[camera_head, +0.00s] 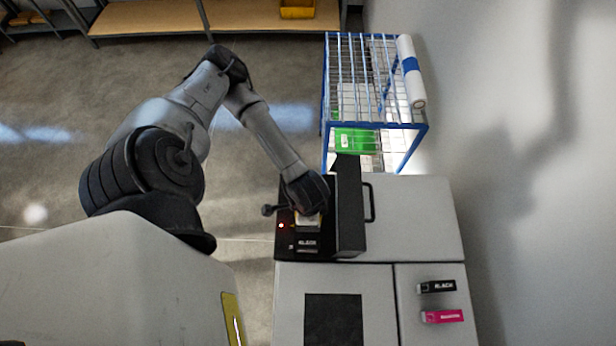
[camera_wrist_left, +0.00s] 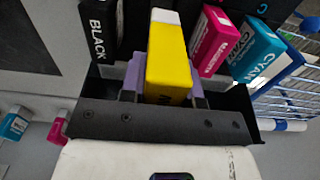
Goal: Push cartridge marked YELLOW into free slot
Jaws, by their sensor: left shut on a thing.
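The yellow cartridge (camera_wrist_left: 168,55) is held between the purple pads of my left gripper (camera_wrist_left: 166,88) in the left wrist view. It sits in line with a black cartridge (camera_wrist_left: 98,30) on its left and magenta (camera_wrist_left: 214,40) and cyan (camera_wrist_left: 258,52) cartridges on its right. How deep it sits in its slot is hidden. In the head view my left gripper (camera_head: 308,212) is over the black cartridge bay (camera_head: 284,240) of the machine, beside its raised lid (camera_head: 350,205). The yellow cartridge is mostly covered there by the wrist. My right gripper is not in view.
A blue wire cart (camera_head: 375,126) stands behind the machine. The raised lid is close to the right of my wrist. The grey top (camera_head: 415,215) beyond it is clear.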

